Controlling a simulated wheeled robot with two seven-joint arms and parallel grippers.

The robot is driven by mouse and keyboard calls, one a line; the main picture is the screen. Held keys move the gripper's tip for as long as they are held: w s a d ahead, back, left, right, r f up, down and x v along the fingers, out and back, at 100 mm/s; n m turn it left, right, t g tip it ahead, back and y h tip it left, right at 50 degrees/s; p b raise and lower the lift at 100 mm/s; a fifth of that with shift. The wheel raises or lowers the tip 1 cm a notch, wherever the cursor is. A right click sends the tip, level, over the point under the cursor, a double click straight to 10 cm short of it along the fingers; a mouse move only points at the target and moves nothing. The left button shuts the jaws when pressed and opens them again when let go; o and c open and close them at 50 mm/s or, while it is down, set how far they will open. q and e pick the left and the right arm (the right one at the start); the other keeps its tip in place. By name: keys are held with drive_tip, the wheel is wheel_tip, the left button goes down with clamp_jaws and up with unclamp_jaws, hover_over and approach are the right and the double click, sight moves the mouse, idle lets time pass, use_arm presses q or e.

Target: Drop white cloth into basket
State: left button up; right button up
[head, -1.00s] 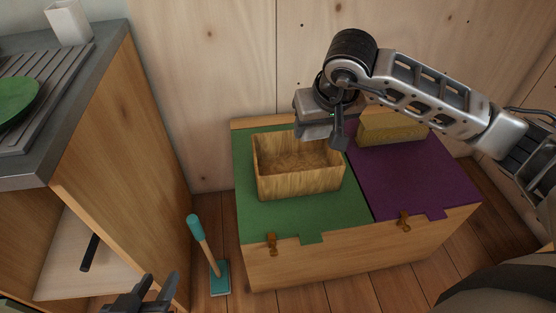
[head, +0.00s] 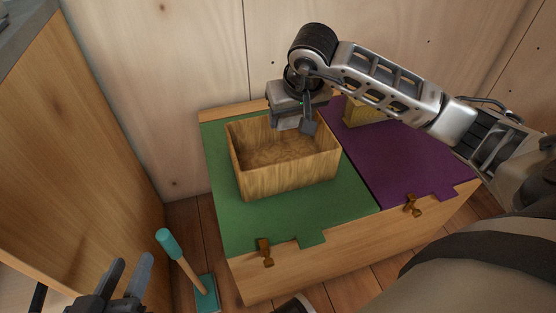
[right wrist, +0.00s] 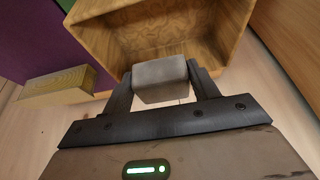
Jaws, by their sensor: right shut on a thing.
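The basket (head: 287,182) is an open wooden box on the green lid of a wooden chest. It is also at the top of the right wrist view (right wrist: 232,28). My right gripper (head: 306,128) is above the basket's back edge. In the right wrist view its fingers (right wrist: 160,88) are shut on a small pale grey-white block-like piece, the white cloth (right wrist: 160,72), in front of the basket's opening. I cannot clearly make out the cloth in the head view. My left gripper (head: 130,264) is at the lower left, fingers apart, away from the basket.
The chest has a green lid (head: 230,225) and a purple lid (head: 390,165). A yellowish block (head: 362,112) lies on the purple lid, partly behind my right arm.

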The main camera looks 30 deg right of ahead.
use_arm(q)
drive_tip(key=shift+w+r, duration=0.1)
drive_tip(key=shift+r, duration=0.05)
use_arm(e)
drive_tip(key=shift+f, duration=0.2)
drive_tip(key=o, duration=1)
drive_tip(key=shift+o, duration=0.2)
drive_tip(key=shift+r, duration=0.3)
use_arm(q)
drive_tip(key=f+p, duration=0.1)
drive_tip(key=p, duration=0.1)
drive_tip(key=a+f+g+y+p, duration=0.1)
drive_tip(key=p, duration=0.1)
drive_tip(key=shift+a+f+g, duration=0.2)
drive_tip(key=shift+f+g, duration=0.1)
use_arm(e)
drive_tip(key=v, duration=1.5)
drive_tip(key=shift+s, duration=0.25)
drive_tip(key=shift+r, duration=0.1)
